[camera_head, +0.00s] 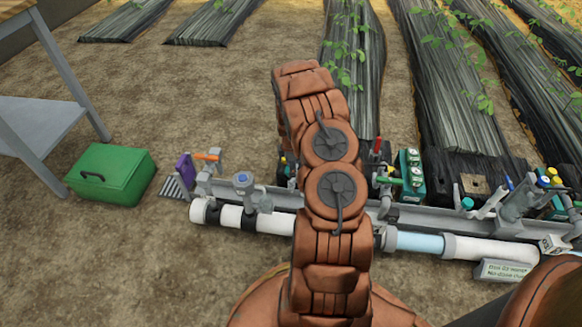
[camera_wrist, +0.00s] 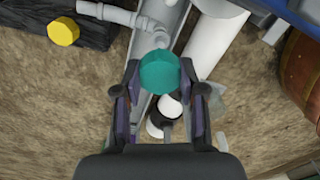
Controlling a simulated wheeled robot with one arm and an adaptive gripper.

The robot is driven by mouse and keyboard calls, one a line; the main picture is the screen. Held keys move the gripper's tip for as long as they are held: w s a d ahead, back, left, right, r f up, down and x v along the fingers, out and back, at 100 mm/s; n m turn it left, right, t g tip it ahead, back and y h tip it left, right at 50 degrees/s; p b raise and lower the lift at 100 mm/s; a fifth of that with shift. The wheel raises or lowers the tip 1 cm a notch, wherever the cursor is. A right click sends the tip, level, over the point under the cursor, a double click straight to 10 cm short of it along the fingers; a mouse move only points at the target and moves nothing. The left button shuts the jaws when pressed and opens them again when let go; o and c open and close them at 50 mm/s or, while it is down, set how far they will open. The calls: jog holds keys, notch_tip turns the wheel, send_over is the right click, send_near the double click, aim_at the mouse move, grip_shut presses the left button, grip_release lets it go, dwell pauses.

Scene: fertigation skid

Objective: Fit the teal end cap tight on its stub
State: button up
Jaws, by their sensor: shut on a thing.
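The teal end cap (camera_wrist: 158,74) shows in the wrist view as a faceted round piece between the fingertips of my gripper (camera_wrist: 158,82). My gripper is shut on it, one finger on each side. Below the cap in the picture lie the grey channel and part of the pipework. I cannot tell which stub belongs to the cap, or whether the cap touches one; the cap and fingers hide what is directly beneath. In the head view my arm hides the gripper and the held cap. A small teal round piece (camera_head: 467,203) shows on the right side of the skid there.
A grey branch pipe (camera_wrist: 117,15) and a white pipe (camera_wrist: 216,40) lie close to the cap. A yellow cap (camera_wrist: 63,31) is at upper left. In the head view, a green toolbox (camera_head: 110,174) stands left of the skid (camera_head: 275,196), with bare soil in front.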

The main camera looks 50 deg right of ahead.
aim_at(291, 181)
jog(key=n+p, duration=0.1)
jog(key=n, duration=0.6)
jog(key=shift+f+n, duration=0.2)
jog(key=shift+n, duration=0.1)
jog(key=shift+a+f+p, duration=0.1)
jog(key=shift+f+p, duration=0.25)
jog(key=shift+p, duration=0.1)
jog(key=shift+f, duration=1.15)
jog(key=shift+f+p, duration=0.35)
jog(key=shift+p, duration=0.3)
jog(key=shift+f+p, duration=0.7)
jog(key=shift+f, duration=0.15)
jog(key=o, duration=0.5)
